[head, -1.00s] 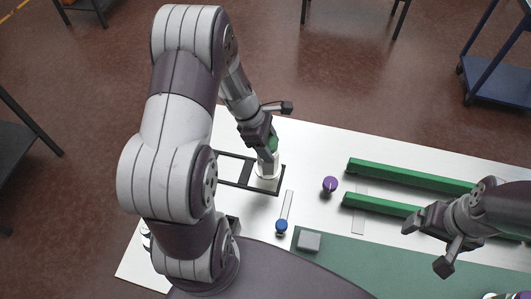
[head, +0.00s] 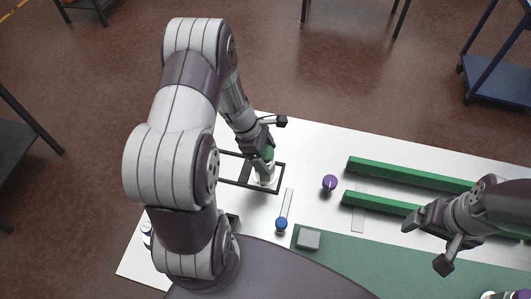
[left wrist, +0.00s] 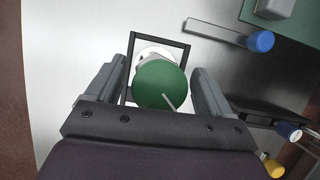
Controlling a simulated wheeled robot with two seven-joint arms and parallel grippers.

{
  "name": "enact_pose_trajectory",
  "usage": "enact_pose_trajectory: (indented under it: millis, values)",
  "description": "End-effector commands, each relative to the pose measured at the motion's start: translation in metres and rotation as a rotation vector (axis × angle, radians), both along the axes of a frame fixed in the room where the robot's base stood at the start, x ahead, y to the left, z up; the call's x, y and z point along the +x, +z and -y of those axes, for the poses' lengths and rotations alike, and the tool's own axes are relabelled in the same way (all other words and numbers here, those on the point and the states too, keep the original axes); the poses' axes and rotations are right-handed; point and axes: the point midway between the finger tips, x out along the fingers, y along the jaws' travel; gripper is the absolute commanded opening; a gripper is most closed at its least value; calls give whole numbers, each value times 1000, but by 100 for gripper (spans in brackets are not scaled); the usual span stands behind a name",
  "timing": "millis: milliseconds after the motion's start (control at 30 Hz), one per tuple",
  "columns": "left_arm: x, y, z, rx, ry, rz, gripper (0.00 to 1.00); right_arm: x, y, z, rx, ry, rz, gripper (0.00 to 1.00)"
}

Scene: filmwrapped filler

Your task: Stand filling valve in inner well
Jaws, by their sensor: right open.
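The filling valve, seemingly the green-capped white piece (head: 267,154), stands in the right-hand well of the black two-part frame (head: 236,184) on the white table. In the left wrist view its round green cap (left wrist: 160,86) hides most of the white body. My left gripper (head: 262,158) is around the valve from above. Its fingers (left wrist: 160,80) lie on either side of the cap, with narrow gaps showing, so it looks open. The valve looks about upright; its base contact is hard to see. My right gripper (head: 425,240) is open and empty at the right.
A purple knob (head: 330,182) and a blue-ended piece (head: 281,224) are right of the frame. Two green rails (head: 400,172) lie farther right. The frame's left well is partly hidden by my left arm.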

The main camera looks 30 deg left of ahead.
Motion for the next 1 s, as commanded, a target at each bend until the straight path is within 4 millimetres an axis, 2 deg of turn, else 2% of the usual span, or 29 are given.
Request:
enact_pose_trajectory:
  millis: [100,233,500,600,733,767,833,900,1000]
  values:
    - [0,2,0,0,0,0,82,0,1,0,0,0,0,92]
    - [0,14,-5,1,2,4,82,0,1,0,0,0,0,92]
    - [-8,79,-31,2,2,5,82,0,-6,0,0,0,0,92]
    - [-10,97,-38,2,2,3,82,0,-8,0,0,0,0,92]
    - [-14,112,-39,15,-40,8,82,0,-9,0,0,0,0,92]
    - [-17,114,-34,40,-112,20,82,0,-9,0,0,0,0,92]
    - [-31,120,-12,142,-428,77,82,0,-9,0,0,0,0,92]
    - [-50,126,12,263,-865,161,82,0,-9,0,0,0,0,92]
    - [-73,132,37,391,-1423,276,82,0,-9,0,0,0,0,92]
